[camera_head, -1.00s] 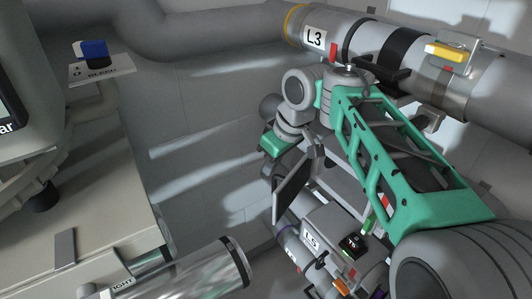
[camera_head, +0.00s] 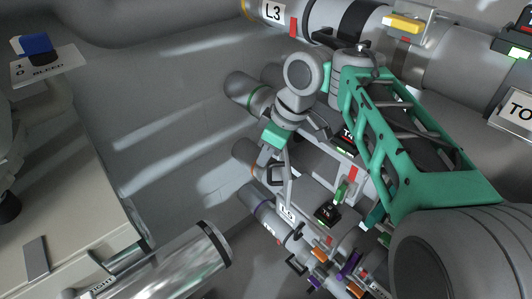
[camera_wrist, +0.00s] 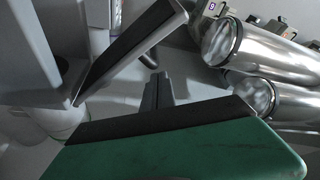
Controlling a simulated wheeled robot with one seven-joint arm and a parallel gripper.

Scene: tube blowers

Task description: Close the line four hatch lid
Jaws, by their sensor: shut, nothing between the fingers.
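My gripper (camera_head: 273,140), with its green body, is among the pipes left of my arm in the head view. In the wrist view its dark fingers (camera_wrist: 157,90) are together and empty beyond the green body. A tilted panel with a dark face and pale rim (camera_wrist: 130,45), which looks like the hatch lid, stands up left of the fingers; contact cannot be told. In the head view a thin grey strip (camera_head: 287,182) below my gripper may be this lid seen edge-on. The line four label and the hatch opening cannot be made out.
The L3 pipe (camera_head: 325,18) with a yellow handle (camera_head: 404,23) runs across the top. Several coloured latches crowd the lower middle. Shiny tubes (camera_wrist: 265,45) lie right in the wrist view. A grey cabinet (camera_head: 70,225) stands left.

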